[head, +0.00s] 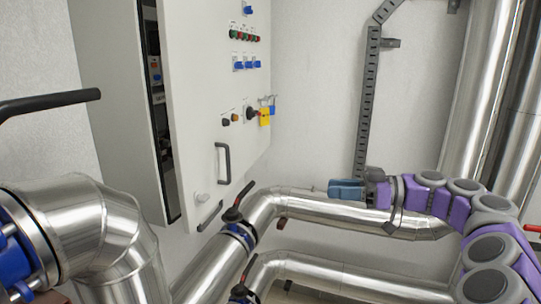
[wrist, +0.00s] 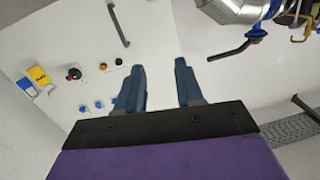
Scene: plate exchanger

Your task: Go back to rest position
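My gripper (head: 346,189) is at the end of my purple and grey arm, in front of the wall and just above a silver pipe in the head view. Whether it touches the pipe cannot be told. In the wrist view its two blue-grey fingers (wrist: 158,65) stand apart with nothing between them. The white control cabinet (head: 200,80) is left of my gripper in the head view. Its door stands ajar. The cabinet face carries a black handle (head: 223,163), a yellow tag (head: 264,116) and rows of coloured knobs.
Silver pipes (head: 320,207) with black-handled valves (head: 235,213) run below the cabinet and under my arm. A large insulated pipe (head: 95,225) fills the lower left. Tall pipes (head: 485,90) stand at the right. A grey cable tray (head: 367,110) climbs the wall.

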